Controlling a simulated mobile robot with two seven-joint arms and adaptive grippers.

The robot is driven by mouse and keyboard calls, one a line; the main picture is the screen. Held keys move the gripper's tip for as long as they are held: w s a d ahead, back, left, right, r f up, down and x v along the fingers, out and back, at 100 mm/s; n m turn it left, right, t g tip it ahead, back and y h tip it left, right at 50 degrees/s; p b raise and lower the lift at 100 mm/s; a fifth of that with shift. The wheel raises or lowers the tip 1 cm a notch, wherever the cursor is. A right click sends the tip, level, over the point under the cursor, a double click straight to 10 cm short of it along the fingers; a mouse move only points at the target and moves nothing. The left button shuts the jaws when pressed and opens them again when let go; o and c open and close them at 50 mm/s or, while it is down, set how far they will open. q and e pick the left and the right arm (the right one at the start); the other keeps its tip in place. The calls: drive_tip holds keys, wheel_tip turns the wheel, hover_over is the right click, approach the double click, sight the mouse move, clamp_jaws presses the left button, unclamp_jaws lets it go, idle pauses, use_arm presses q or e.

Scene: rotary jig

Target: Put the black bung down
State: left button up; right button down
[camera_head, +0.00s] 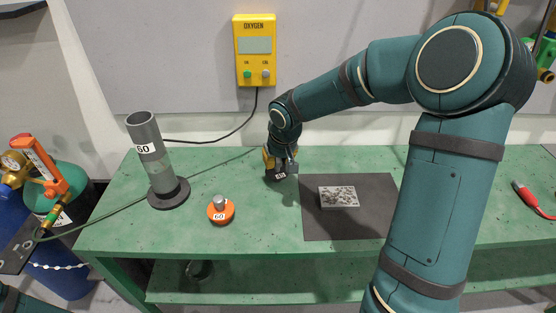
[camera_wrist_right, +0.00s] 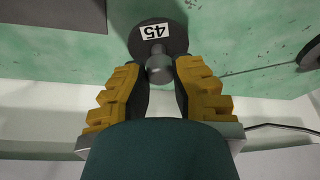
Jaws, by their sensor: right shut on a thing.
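The black bung (camera_head: 280,176) is a dark disc with a white label and a grey knob. The right wrist view shows it (camera_wrist_right: 174,42) with the label reading 45. My right gripper (camera_head: 280,160) is shut on its knob, with yellow-backed fingers (camera_wrist_right: 161,72) on either side. The bung is at or just above the green bench (camera_head: 255,220), left of the dark mat's back corner; I cannot tell whether it touches the bench. My left gripper is not in view.
An orange bung (camera_head: 221,211) marked 60 sits front left of my right gripper. A grey tube (camera_head: 152,150) marked 60 stands on a dark round base. A dark mat (camera_head: 345,225) holds a speckled plate (camera_head: 338,197). A red-handled tool (camera_head: 528,196) lies far right.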

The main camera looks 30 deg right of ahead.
drive_tip(key=c, duration=1)
unclamp_jaws()
drive_tip(key=shift+f, duration=0.1)
drive_tip(key=shift+r, duration=0.2)
drive_tip(key=p+v, duration=0.3)
drive_tip(key=v, duration=0.9)
